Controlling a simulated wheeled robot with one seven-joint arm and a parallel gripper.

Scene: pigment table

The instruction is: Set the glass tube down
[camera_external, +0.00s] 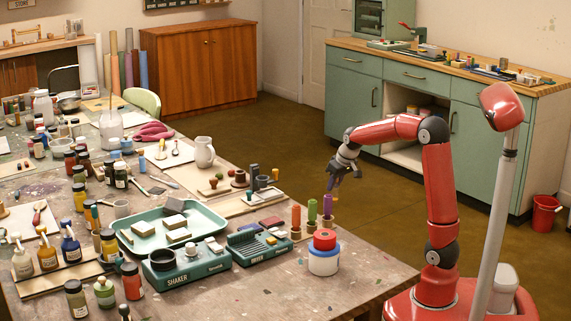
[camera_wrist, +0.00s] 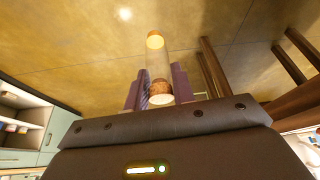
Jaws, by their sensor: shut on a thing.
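The glass tube (camera_wrist: 159,68) is clear, with an orange far end and a brown cork-like band near its near end. In the wrist view it stands between the two purple-grey fingers of my gripper (camera_wrist: 157,88), which is shut on it. The floor shows beyond it, so it hangs in the air, off the table. In the external view my gripper (camera_external: 334,182) is above and beyond the table's right edge; the tube itself is hard to make out there.
The table (camera_external: 330,291) is crowded, with bare surface at the front right. A green cabinet (camera_external: 414,92) stands behind my arm.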

